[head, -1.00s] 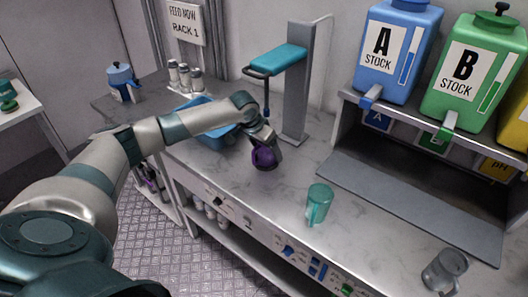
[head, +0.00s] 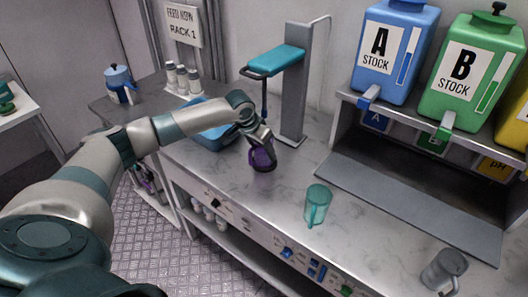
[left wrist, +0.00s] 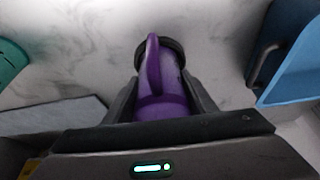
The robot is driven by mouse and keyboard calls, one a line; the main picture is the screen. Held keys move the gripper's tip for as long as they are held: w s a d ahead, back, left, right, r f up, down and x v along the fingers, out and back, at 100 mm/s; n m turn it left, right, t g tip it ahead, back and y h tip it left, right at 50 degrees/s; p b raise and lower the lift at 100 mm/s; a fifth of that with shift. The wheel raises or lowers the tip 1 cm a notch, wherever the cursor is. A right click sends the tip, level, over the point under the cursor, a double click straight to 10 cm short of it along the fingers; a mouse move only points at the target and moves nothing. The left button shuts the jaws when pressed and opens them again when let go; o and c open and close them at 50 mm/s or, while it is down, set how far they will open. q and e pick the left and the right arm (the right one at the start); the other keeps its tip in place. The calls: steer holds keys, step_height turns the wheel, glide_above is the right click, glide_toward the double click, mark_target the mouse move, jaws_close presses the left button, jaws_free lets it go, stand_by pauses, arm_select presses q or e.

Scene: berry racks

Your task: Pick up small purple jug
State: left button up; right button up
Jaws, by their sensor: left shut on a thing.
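The small purple jug (head: 262,157) is on or just above the marble counter, left of the teal jug, in the head view. My left gripper (head: 264,143) is shut on it from above. In the left wrist view the purple jug (left wrist: 161,90) lies between both fingers of my left gripper (left wrist: 165,100), with its handle facing the camera and a dark rim at the far end. I cannot tell whether its base touches the counter. My right gripper is not in view.
A teal jug (head: 317,205) and a grey jug (head: 444,269) stand on the counter (head: 285,200) to the right. A blue tub (head: 215,137) sits close behind left. A teal-topped stand (head: 293,90) rises behind. Stock tanks (head: 395,50) stand on a shelf at right.

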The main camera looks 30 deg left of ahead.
arm_select(q)
steer(key=s+a+r+b, duration=0.1)
steer(key=s+r+b, duration=0.1)
steer(key=s, duration=0.4)
steer(key=s+a+r+b, duration=0.1)
steer(key=s+r, duration=0.4)
steer(key=s, duration=0.2)
steer(key=shift+a+b, duration=0.25)
steer(key=shift+b, duration=0.15)
steer(key=shift+r, duration=0.1)
